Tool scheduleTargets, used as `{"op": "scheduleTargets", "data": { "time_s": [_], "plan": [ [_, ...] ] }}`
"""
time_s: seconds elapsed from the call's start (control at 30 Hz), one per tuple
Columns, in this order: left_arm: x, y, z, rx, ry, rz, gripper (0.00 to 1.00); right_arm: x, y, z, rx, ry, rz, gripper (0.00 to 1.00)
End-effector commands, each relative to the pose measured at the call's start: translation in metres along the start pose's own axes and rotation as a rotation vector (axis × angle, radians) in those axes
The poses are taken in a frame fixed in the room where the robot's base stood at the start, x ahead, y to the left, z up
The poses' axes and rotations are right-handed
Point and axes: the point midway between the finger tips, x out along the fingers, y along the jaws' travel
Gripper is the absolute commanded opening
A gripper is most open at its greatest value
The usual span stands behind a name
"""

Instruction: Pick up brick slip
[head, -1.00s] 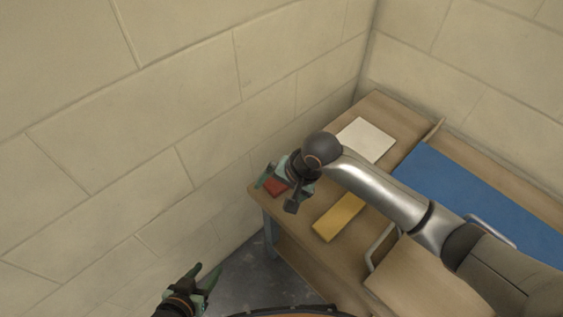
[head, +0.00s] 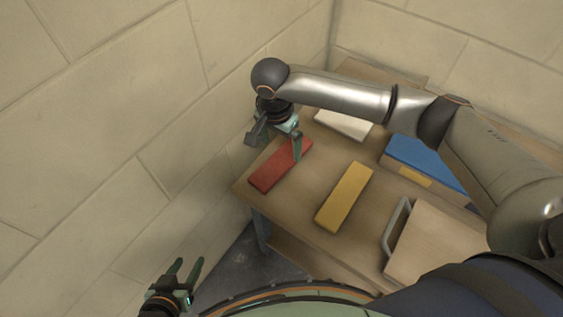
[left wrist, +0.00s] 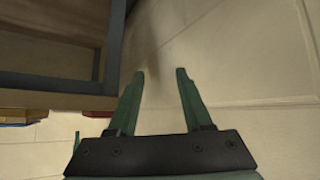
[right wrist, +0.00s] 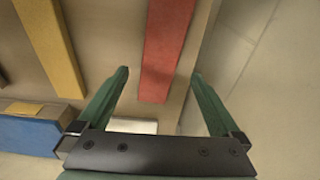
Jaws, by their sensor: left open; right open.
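A red brick slip (head: 281,165) lies flat on the wooden table near its left edge, by the wall. A yellow slip (head: 344,197) lies to its right. My right gripper (head: 280,150) is open above the far end of the red slip. In the right wrist view the red slip (right wrist: 165,50) lies between the open fingers (right wrist: 161,78), below them, with nothing held. The yellow slip (right wrist: 52,45) shows at the left there. My left gripper (head: 188,270) is open and empty, low at the left, off the table. Its open fingers (left wrist: 160,75) also show in the left wrist view.
A white slab (head: 343,124) lies at the table's far side. A blue-topped box (head: 425,158) with a yellow label stands at the right. A wooden piece with a grey handle (head: 397,225) is at the near right. The block wall (head: 120,130) rises close beside the table.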

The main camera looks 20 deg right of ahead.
Motion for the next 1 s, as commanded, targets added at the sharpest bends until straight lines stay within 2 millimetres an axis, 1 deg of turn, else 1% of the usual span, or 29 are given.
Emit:
{"op": "scheduleTargets", "data": {
  "time_s": [0.17, 0.23, 0.27, 0.3, 0.4, 0.5, 0.63, 0.8, 1.0],
  "plan": [
    [0.003, -0.003, 0.004, 0.001, 0.003, -0.006, 0.50, 0.014, 0.001, 0.001, 0.000, 0.001, 0.000, 1.00],
    [0.006, -0.005, 0.004, 0.004, 0.017, -0.010, 0.50, 0.025, 0.001, 0.002, 0.000, 0.002, 0.000, 1.00],
    [0.004, -0.007, -0.004, 0.010, 0.040, -0.015, 0.50, 0.025, 0.001, 0.002, 0.000, 0.002, -0.001, 1.00],
    [0.003, -0.010, -0.021, 0.026, 0.093, -0.022, 0.50, 0.028, 0.001, 0.002, 0.000, 0.002, -0.001, 1.00],
    [0.000, -0.013, -0.046, 0.051, 0.184, -0.030, 0.50, 0.036, 0.001, 0.003, 0.001, 0.001, -0.002, 1.00],
    [-0.003, -0.015, -0.065, 0.072, 0.257, -0.037, 0.50, 0.045, 0.001, 0.003, 0.001, 0.001, -0.001, 1.00],
    [-0.008, -0.015, -0.083, 0.090, 0.326, -0.042, 0.50, 0.053, 0.001, 0.003, 0.000, 0.001, -0.001, 1.00],
    [-0.011, -0.016, -0.091, 0.100, 0.358, -0.045, 0.50, 0.056, 0.001, 0.003, -0.001, 0.001, -0.003, 1.00],
    [-0.011, -0.015, -0.091, 0.100, 0.358, -0.045, 0.50, 0.056, 0.001, 0.003, -0.001, 0.001, -0.003, 0.99]
  ]
}}
